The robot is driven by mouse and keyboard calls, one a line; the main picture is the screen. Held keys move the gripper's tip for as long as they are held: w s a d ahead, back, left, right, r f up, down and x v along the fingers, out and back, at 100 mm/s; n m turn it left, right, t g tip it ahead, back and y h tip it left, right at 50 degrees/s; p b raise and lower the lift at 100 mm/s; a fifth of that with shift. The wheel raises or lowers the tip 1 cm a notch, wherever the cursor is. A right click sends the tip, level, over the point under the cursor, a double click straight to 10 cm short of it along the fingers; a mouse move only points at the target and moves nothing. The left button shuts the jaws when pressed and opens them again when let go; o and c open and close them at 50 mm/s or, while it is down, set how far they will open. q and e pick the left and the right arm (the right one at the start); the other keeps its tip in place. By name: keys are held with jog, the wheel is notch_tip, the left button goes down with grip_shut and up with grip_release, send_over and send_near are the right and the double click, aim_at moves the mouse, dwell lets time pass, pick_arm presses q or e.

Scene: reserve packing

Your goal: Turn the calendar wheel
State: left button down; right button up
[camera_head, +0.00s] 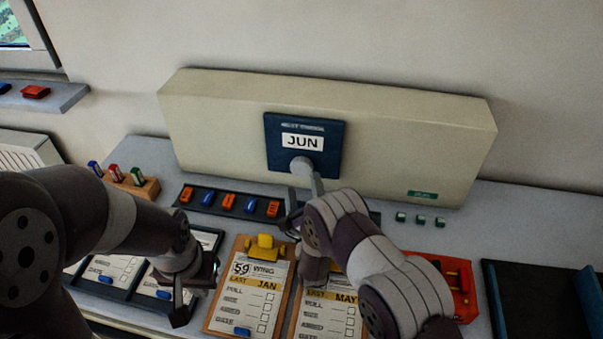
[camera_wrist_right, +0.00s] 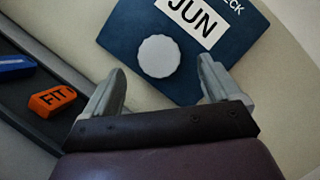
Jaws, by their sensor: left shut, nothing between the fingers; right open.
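The calendar wheel is a pale round knob (camera_head: 301,165) on a dark blue panel (camera_head: 335,140). Its window (camera_head: 302,141) reads JUN. The panel is on the front of a long cream box (camera_head: 420,140). My right gripper (camera_head: 305,188) is open just in front of the panel, fingers pointing at the knob. In the right wrist view the knob (camera_wrist_right: 158,56) lies between and slightly beyond the fingertips (camera_wrist_right: 160,68), with gaps on both sides. My left gripper (camera_head: 184,306) is shut and empty, low over the clipboards at the left.
A dark tray (camera_head: 178,199) of orange and blue tags lies before the box. Clipboards (camera_head: 235,280) with cards cover the front. A wooden marker block (camera_head: 135,186) stands left. Small green blocks (camera_head: 420,220), a red item (camera_head: 463,285) and a dark blue tray (camera_head: 500,300) are right.

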aim_at(301, 171)
jog(key=shift+x, duration=2.25)
jog(key=shift+f, duration=0.1)
jog(key=c, duration=1)
jog(key=shift+c, duration=0.2)
jog(key=shift+n, duration=0.3)
jog(key=n+g, duration=0.1)
jog(key=n, duration=0.2)
jog(key=n+g+y, duration=0.1)
jog(key=n, duration=0.2)
jog(key=shift+d, duration=0.1)
jog(key=n+g, duration=0.1)
jog(key=n, duration=0.1)
jog(key=n+g, duration=0.1)
jog(key=n, duration=0.2)
jog(key=shift+r+b, duration=0.25)
jog(key=shift+b, duration=0.1)
jog(key=shift+n, duration=0.3)
jog(key=o, duration=1)
